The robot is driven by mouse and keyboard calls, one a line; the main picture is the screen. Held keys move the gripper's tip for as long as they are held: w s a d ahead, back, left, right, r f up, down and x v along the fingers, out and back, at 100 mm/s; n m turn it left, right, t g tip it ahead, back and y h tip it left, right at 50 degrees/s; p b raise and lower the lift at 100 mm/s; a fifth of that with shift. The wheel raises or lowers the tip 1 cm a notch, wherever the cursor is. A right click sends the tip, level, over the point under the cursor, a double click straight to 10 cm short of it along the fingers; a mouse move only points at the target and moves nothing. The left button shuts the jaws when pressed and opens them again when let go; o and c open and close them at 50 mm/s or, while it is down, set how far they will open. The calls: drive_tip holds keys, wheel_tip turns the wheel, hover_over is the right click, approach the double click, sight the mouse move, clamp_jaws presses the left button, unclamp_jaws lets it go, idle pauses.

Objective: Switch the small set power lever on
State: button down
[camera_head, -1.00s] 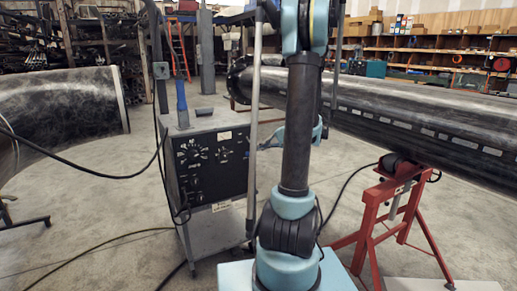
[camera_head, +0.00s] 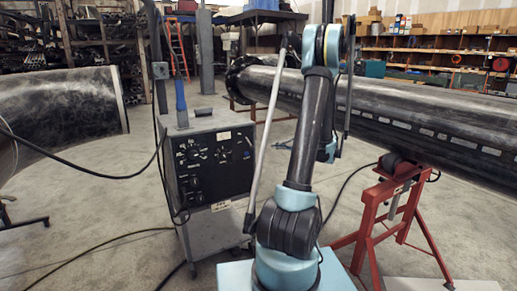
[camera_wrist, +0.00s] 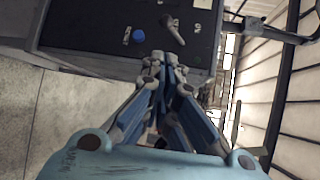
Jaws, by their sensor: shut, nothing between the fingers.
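The grey welding set (camera_head: 212,225) stands left of my arm, with a dark front panel (camera_head: 215,182) of dials and knobs. In the wrist view the dark panel (camera_wrist: 95,22) fills the top, turned on its side. A grey lever (camera_wrist: 174,31) sticks out from it near a blue knob (camera_wrist: 137,36). I cannot read whether the lever is on or off. My gripper (camera_wrist: 161,60) is shut and empty, its tips just below the lever in the wrist picture. I cannot tell whether they touch the panel. In the head view the fingers are not clearly seen.
A long black flanged pipe (camera_head: 420,120) rests on a red stand (camera_head: 385,215) to the right. Another large pipe (camera_head: 60,105) lies at the left. Cables (camera_head: 90,170) hang by the set and run over the floor. Concrete floor (camera_head: 110,215) is open left of the set.

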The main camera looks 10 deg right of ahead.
sight(249, 142)
drive_tip(key=shift+a, duration=0.1)
drive_tip(key=x, duration=1)
